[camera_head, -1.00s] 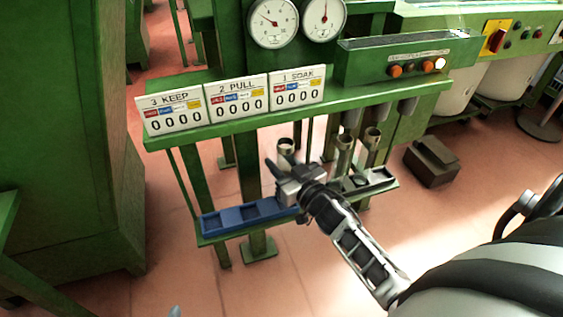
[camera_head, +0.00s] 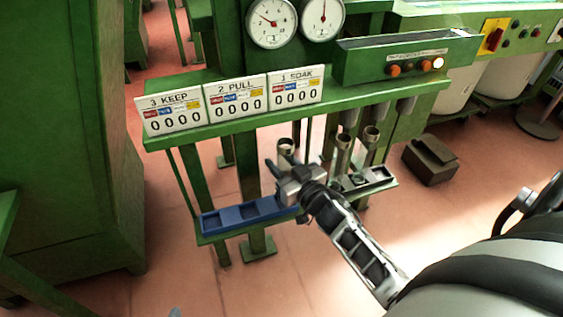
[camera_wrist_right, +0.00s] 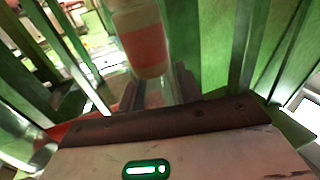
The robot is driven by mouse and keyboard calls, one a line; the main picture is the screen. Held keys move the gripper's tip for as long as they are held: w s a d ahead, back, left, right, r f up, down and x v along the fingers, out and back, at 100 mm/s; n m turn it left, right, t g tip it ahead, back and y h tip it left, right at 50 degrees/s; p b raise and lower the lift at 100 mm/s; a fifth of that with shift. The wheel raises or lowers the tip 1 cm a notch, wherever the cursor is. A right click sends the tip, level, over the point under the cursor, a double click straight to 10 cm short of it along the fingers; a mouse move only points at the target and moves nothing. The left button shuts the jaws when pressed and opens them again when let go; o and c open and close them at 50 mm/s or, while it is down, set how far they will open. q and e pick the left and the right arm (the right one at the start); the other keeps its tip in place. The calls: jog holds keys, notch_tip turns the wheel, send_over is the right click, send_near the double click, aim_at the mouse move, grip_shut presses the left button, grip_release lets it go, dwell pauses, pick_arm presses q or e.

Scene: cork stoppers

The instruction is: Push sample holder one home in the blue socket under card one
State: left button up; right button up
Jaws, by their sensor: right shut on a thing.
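My right gripper (camera_head: 284,168) is shut on a metal-topped cylindrical holder (camera_head: 285,144), which I take to be sample holder one. In the right wrist view the held holder (camera_wrist_right: 146,45) shows a wide red band between the fingers. The blue socket strip (camera_head: 222,222) lies on the low green shelf, with two empty square sockets showing at its left. My gripper covers its right end, below card one, "1 SOAK" (camera_head: 297,92), so I cannot tell how deep the holder's lower end sits.
Two more holders (camera_head: 343,142) (camera_head: 371,135) stand at the grey strip (camera_head: 380,175) just right of my gripper. Cards "2 PULL" (camera_head: 237,97) and "3 KEEP" (camera_head: 171,108) stand on the upper green ledge (camera_head: 390,92). A dark box (camera_head: 431,160) sits on the floor at right.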

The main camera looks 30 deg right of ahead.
jog(key=shift+f+b, duration=0.75)
jog(key=shift+f, duration=0.3)
dwell(1.0)
jog(key=shift+f, duration=0.25)
jog(key=o, duration=1.1)
jog(key=shift+c, duration=0.2)
